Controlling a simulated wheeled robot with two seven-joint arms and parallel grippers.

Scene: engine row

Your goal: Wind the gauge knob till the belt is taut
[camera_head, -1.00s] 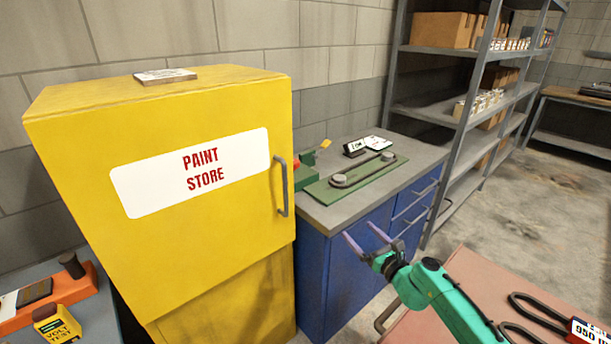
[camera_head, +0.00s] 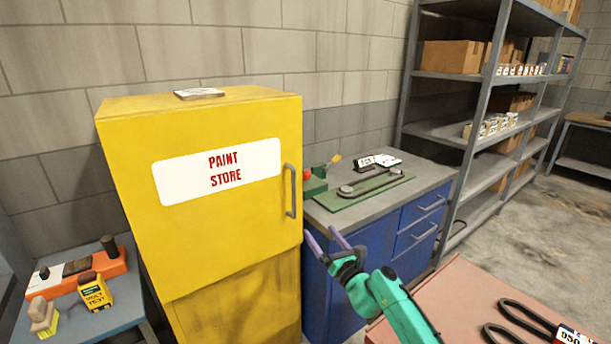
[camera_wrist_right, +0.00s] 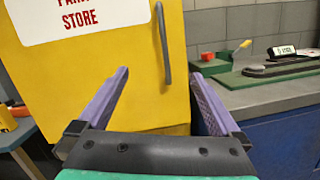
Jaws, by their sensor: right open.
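A belt rig on a green board (camera_head: 352,204) lies on the blue bench right of the yellow cabinet. Its dark belt (camera_head: 370,184) runs around two pulleys; I cannot tell its tension. A green block (camera_head: 316,186) with a small red part (camera_head: 305,174), perhaps the knob, stands at the board's left end, partly hidden by the cabinet. A small black display (camera_head: 365,162) stands behind; its reading is too small to be sure of. My right gripper (camera_head: 322,235) is open and empty, in front of the bench and below the board. In the right wrist view its spread fingers (camera_wrist_right: 160,82) face the cabinet. My left gripper is out of view.
The yellow paint store cabinet (camera_head: 225,235) stands left of the blue bench (camera_head: 345,270), its handle (camera_head: 290,190) sticking out. A grey shelf unit (camera_head: 485,130) is at right. A pinkish table (camera_head: 450,300) with dark belts is front right. A left bench (camera_head: 110,325) holds a tester (camera_head: 95,292).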

